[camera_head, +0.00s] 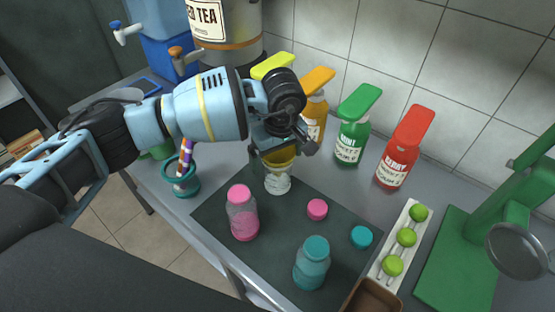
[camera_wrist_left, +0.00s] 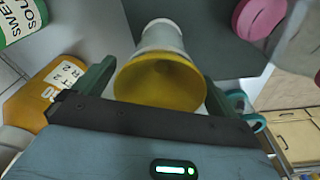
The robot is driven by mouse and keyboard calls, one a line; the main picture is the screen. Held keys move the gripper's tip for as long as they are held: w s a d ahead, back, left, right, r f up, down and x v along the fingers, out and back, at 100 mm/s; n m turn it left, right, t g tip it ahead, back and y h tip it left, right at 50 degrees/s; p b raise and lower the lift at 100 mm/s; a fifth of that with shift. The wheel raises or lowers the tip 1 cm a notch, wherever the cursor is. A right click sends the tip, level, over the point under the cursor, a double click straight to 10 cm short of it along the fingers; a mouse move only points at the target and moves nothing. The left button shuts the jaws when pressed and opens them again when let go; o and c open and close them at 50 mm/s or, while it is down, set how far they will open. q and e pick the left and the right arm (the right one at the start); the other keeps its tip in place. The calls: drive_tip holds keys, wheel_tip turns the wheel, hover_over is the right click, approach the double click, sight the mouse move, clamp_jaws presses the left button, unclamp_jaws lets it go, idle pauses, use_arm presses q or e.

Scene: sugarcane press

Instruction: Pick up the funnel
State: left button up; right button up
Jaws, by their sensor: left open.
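The yellow funnel (camera_head: 279,156) sits mouth up in the top of a clear bottle (camera_head: 278,183) on the dark mat (camera_head: 215,215). My left gripper (camera_head: 283,149) is open right at the funnel. In the left wrist view the funnel (camera_wrist_left: 160,82) shows its wide mouth between the two spread fingers of my left gripper (camera_wrist_left: 160,90). I cannot tell whether a finger touches the rim. In the head view the gripper hides part of the funnel's top. My right gripper is not in view.
A pink bottle (camera_head: 243,217) and a teal bottle (camera_head: 312,266) stand on the mat, with loose pink (camera_head: 317,209) and teal (camera_head: 361,237) caps. Syrup bottles, including a red one (camera_head: 398,157), line the wall. A lime tray (camera_head: 393,253) and green press (camera_head: 459,262) stand right.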

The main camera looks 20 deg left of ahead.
use_arm(q)
drive_tip(key=c, duration=1.1)
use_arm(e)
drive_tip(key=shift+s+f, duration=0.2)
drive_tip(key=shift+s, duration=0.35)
